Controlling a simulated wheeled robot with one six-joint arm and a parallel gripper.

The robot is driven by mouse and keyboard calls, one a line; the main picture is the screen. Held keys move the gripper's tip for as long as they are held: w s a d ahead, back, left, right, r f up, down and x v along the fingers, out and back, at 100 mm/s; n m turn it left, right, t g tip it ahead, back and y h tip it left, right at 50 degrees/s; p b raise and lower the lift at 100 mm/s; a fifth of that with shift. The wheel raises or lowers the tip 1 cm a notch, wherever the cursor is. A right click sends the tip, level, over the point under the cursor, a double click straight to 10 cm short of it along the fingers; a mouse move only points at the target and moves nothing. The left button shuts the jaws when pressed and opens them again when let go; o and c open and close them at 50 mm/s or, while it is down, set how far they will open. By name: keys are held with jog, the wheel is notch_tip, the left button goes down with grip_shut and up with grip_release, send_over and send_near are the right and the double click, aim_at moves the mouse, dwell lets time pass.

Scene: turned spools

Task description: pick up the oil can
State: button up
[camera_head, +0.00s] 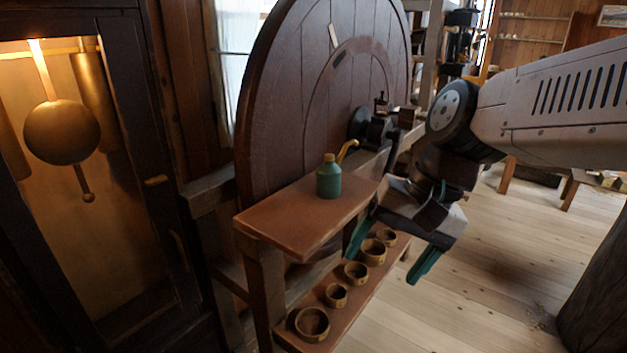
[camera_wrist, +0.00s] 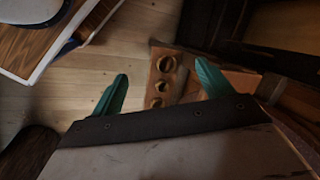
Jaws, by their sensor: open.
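The oil can (camera_head: 329,180) is a small green can with a brass-coloured cap and a curved yellow spout pointing right. It stands upright on the brown top shelf (camera_head: 290,217) in front of a large wooden wheel. My gripper (camera_head: 390,255) is open and empty, with green fingers, to the right of the can and lower in the head view. It is apart from the can. In the wrist view my gripper (camera_wrist: 160,92) shows its two green fingers spread apart. I cannot make out the oil can in the wrist view.
A lower shelf (camera_head: 313,340) holds several round wooden cups or rings. The large dark wheel (camera_head: 290,90) rises close behind the oil can. A dark cabinet with a hanging pendulum (camera_head: 60,130) stands at the left. Plank floor (camera_head: 480,270) lies open at the right, up to a dark post.

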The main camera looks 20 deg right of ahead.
jog(key=w+a+m+t+y, duration=0.15)
jog(key=w+m+y, duration=0.25)
jog(key=w+m, duration=0.5)
jog(key=m+t+y, duration=0.1)
jog(key=m+t, duration=0.6)
jog(key=m, duration=0.6)
send_near(329, 176)
jog(key=w+f, duration=0.1)
jog(key=w, duration=0.1)
jog(key=w+f, duration=0.2)
jog(key=shift+w+a+f, duration=0.1)
jog(key=shift+w+a, duration=0.05)
jog(key=shift+w, duration=0.1)
jog(key=x, duration=0.7)
jog(key=shift+w+a+r, duration=0.2)
jog(key=shift+a+r, duration=0.05)
jog(key=shift+a, duration=0.1)
jog(key=c, duration=1.1)
